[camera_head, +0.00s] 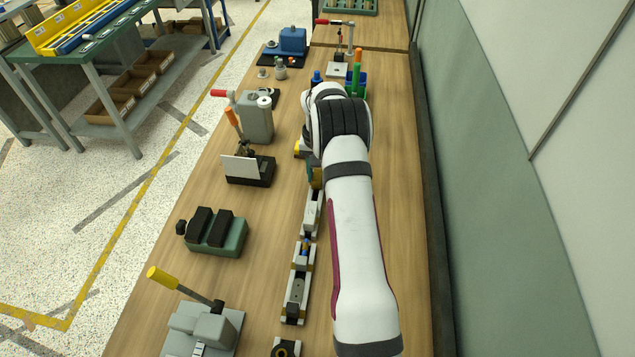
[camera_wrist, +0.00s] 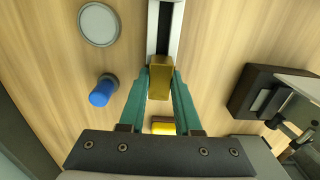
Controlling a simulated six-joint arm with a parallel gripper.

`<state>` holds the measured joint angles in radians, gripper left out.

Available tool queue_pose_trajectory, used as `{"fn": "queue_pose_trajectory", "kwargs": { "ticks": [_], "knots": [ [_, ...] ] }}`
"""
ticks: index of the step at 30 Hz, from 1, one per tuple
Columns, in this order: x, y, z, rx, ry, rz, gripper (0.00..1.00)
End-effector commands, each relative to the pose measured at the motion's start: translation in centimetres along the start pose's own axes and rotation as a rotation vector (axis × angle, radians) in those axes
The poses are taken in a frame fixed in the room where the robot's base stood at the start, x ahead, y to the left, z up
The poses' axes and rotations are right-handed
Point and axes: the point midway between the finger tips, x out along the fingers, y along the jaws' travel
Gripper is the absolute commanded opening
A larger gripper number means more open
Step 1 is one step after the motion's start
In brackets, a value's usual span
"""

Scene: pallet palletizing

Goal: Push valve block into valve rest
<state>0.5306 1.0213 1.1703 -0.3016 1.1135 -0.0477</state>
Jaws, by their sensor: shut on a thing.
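My gripper (camera_wrist: 161,80) has teal fingers shut on a brass-coloured block (camera_wrist: 160,68), which looks like the valve block. In the wrist view the block is at the near end of a light-grey channel with a dark slot (camera_wrist: 165,28), which may be the valve rest. I cannot tell whether the block is inside the channel or just at its mouth. In the head view my arm hides most of the gripper. The grey channel (camera_head: 312,213) runs from there toward the camera.
A blue-topped peg (camera_wrist: 102,92) and a round grey disc (camera_wrist: 99,24) stand left of the channel in the wrist view. A dark fixture with a pale plate (camera_head: 243,168) stands left of my gripper. A green block fixture (camera_head: 219,235) is nearer. Bare wood lies between.

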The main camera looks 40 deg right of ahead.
Motion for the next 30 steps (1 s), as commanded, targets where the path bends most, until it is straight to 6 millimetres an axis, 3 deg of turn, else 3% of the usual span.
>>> {"fn": "queue_pose_trajectory", "kwargs": {
  "ticks": [3, 4, 9, 20, 23, 30],
  "knots": [
    [0.1, 0.0, 0.0, 0.000, 0.000, 0.000, 0.00],
    [0.1, 0.0, 0.0, 0.000, 0.000, 0.000, 0.37],
    [0.1, 0.0, 0.0, 0.000, 0.000, 0.000, 0.67],
    [-0.6, 0.0, -0.1, 0.000, 0.002, 0.000, 0.67],
    [-2.6, 0.0, -0.1, 0.000, 0.004, 0.000, 0.67],
    [-10.2, 0.0, -0.1, 0.000, 0.006, -0.001, 0.67]
  ]
}}
